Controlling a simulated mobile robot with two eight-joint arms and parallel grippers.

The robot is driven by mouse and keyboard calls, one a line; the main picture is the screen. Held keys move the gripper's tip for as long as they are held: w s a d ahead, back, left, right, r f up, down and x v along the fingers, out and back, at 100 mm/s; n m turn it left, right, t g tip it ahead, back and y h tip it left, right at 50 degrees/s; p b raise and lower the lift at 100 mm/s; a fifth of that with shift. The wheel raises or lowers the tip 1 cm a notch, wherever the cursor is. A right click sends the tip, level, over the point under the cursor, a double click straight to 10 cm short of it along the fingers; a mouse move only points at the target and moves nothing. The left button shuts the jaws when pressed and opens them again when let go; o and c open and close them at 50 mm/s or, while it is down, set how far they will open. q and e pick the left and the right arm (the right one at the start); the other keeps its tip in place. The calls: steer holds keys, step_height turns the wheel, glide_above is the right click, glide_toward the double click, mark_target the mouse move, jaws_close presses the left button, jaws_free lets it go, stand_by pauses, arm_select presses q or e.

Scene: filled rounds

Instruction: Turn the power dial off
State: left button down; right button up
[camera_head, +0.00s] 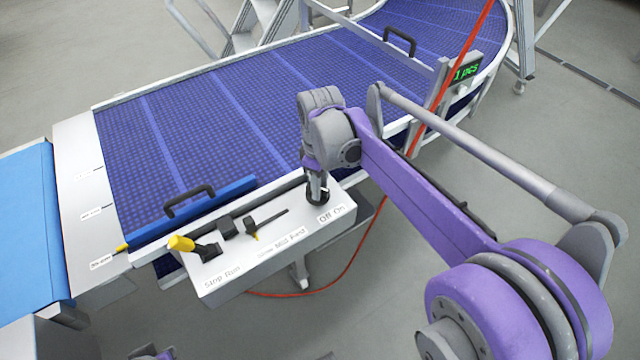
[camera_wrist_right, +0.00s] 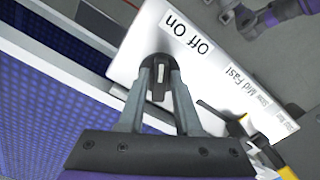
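The power dial (camera_head: 318,196) is a dark round knob at the right end of the white control box (camera_head: 250,262), by the "Off On" label (camera_head: 331,213). My right gripper (camera_head: 317,190) points down over it. In the right wrist view, the dial's grip (camera_wrist_right: 158,82) lies between the two fingers (camera_wrist_right: 159,75), one on each side, with a narrow gap; contact is unclear. I cannot tell which word the dial points to. The label (camera_wrist_right: 187,33) appears upside down there. My left gripper's fingers are not visible.
The box also holds a yellow-handled lever (camera_head: 183,243) and a slider (camera_head: 250,228) by the speed marks. Behind it lies a blue conveyor belt (camera_head: 225,120) with a blue bar (camera_head: 195,210). A red cable (camera_head: 345,275) hangs below the box.

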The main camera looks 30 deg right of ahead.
jaws_close()
steer(key=shift+m, duration=0.3)
steer(key=m, duration=0.5)
steer(key=shift+a+p, duration=0.15)
steer(key=shift+p, duration=0.25)
steer(key=m, duration=0.6)
steer(key=shift+a, duration=0.15)
steer(key=shift+m, duration=0.3)
steer(key=shift+o, duration=2)
jaws_free()
